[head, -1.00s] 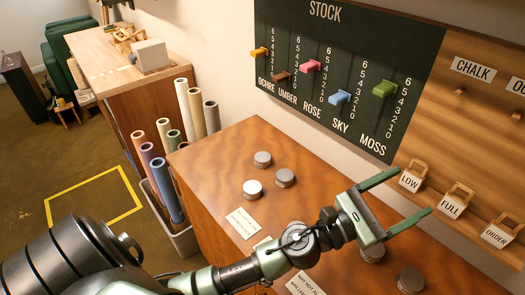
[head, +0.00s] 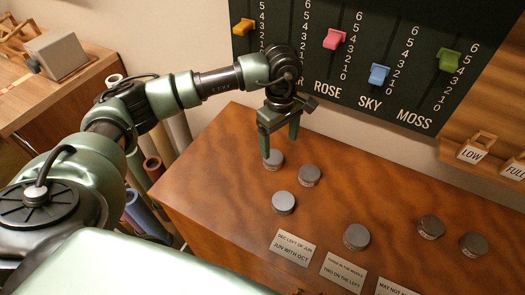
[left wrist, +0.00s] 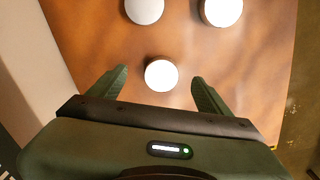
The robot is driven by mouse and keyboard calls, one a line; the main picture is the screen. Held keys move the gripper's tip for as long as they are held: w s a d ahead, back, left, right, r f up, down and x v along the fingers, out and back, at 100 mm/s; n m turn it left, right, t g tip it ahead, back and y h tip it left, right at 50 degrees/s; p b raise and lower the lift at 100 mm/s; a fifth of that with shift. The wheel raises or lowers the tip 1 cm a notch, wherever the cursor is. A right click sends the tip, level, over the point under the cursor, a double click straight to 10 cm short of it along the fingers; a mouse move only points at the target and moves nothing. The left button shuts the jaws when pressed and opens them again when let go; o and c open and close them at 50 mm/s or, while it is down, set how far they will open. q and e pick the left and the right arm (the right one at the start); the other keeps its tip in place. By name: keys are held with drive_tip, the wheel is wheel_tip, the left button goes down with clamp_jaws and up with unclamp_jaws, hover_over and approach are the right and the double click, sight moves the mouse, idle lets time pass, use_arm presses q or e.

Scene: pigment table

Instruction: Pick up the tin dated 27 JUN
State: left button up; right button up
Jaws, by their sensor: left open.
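Several small round grey tins stand on the brown table, and I cannot read a date on any of them. A back-left tin (head: 273,161) stands just below my left gripper (head: 281,144), which points down, open and empty. Close to it are a second tin (head: 309,175) and a pale-topped third tin (head: 283,203). Farther right are a front tin (head: 356,237) and two right-hand tins (head: 431,227) (head: 473,244). In the left wrist view one tin (left wrist: 161,74) shows between the open fingers, with two others beyond. My right gripper is out of view.
Note cards lie along the table's front, one reading "DEC LEFT OF JUN, JUN WITH OCT" (head: 292,249) and one ending "TWO ON THE LEFT" (head: 343,271). The STOCK board (head: 350,70) hangs behind the table (head: 210,190). Rolled tubes (head: 140,207) stand left of it.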

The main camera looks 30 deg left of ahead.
sight(273, 157)
use_arm(q)
drive_tip(key=shift+a, duration=0.7)
drive_tip(key=shift+f, duration=0.35)
drive_tip(key=shift+d+f+p, duration=0.25)
drive_tip(key=shift+f+p, duration=0.3)
drive_tip(key=shift+f, duration=0.3)
drive_tip(key=f+p, duration=0.1)
drive_tip(key=f, duration=0.1)
drive_tip(key=a+f+p, duration=0.1)
drive_tip(key=f, duration=0.1)
drive_tip(key=shift+f, duration=0.5)
drive_tip(key=shift+d, duration=0.15)
drive_tip(key=c, duration=1.5)
